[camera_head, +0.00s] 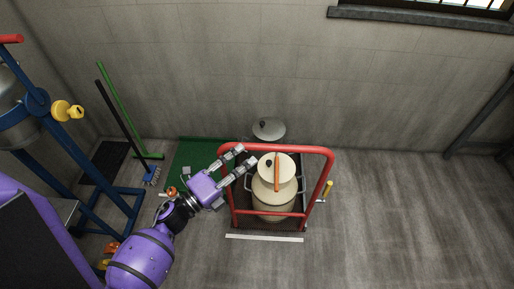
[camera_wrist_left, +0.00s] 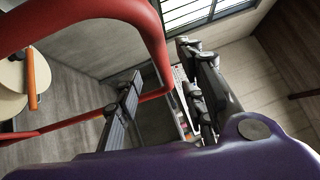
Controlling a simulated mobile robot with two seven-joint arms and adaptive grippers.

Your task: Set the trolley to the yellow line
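The trolley (camera_head: 330,170) has a red tubular frame and stands on the floor at the centre of the head view. A cream can (camera_head: 262,190) with an orange handle sits on it. A pale, nearly white strip (camera_head: 264,238) lies on the floor just in front of the trolley; no clearly yellow line shows. My left gripper (camera_head: 243,155) is at the upper left corner of the red frame, fingers apart. In the left wrist view the red tube (camera_wrist_left: 158,60) passes between the spread fingers (camera_wrist_left: 165,100); contact cannot be told. My right gripper is out of view.
A yellow lever (camera_head: 327,189) sticks out at the trolley's right side. A green mat (camera_head: 190,152) and a grey lid (camera_head: 269,128) are behind it. The floor at right is clear.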

